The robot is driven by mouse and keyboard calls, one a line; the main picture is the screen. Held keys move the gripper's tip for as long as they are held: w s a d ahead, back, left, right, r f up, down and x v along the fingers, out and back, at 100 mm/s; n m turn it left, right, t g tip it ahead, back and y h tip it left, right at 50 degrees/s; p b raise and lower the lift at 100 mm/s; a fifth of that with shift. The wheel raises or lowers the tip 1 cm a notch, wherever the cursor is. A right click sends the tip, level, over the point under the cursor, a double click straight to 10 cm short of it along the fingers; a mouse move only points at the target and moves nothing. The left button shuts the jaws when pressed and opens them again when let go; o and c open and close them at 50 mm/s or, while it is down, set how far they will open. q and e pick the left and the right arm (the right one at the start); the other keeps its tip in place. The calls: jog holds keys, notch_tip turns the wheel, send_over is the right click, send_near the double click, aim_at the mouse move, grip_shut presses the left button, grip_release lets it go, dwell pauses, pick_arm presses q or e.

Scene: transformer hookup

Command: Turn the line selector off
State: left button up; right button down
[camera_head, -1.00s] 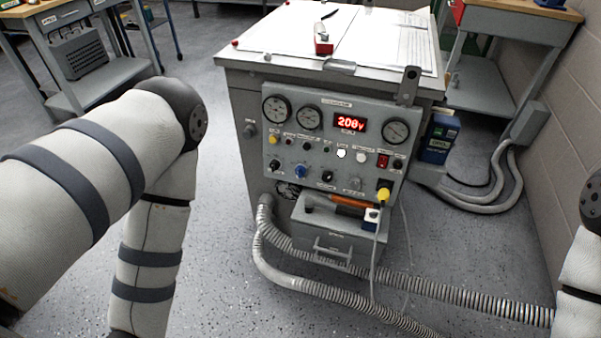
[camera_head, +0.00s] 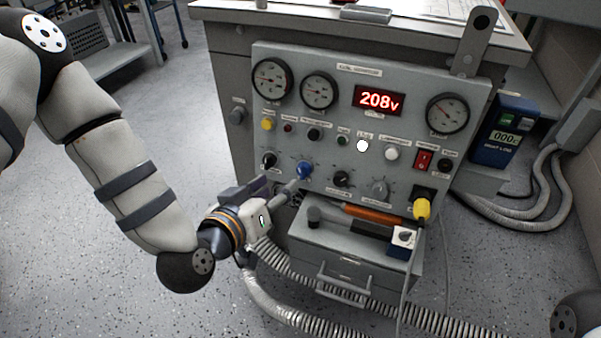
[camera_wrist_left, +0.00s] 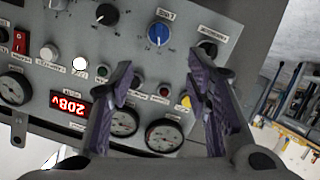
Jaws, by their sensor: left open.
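The grey control panel (camera_head: 310,160) has a row of rotary knobs below its gauges. A black knob (camera_head: 268,160) is at the far left, and it shows in the left wrist view (camera_wrist_left: 207,49). A blue knob (camera_head: 304,169) is beside it, also in the left wrist view (camera_wrist_left: 158,34). The small labels are too blurred to tell which is the line selector. My left gripper (camera_head: 288,190) is just in front of and below these two knobs. In the left wrist view its dark fingers (camera_wrist_left: 160,75) are spread apart, with nothing between them. My right gripper is out of view.
The red display (camera_head: 377,100) reads 208v. A drawer box (camera_head: 345,262) with an orange-handled tool (camera_head: 372,214) on top stands below. Ribbed hoses (camera_head: 300,315) run across the floor.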

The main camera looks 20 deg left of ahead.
aim_at(299, 170)
pick_arm(q)
jog(key=b+x, duration=0.2)
jog(key=x, duration=0.8)
jog(key=shift+w+d+f, duration=0.2)
jog(key=shift+w, duration=0.1)
jog(key=shift+c, duration=0.5)
grip_shut()
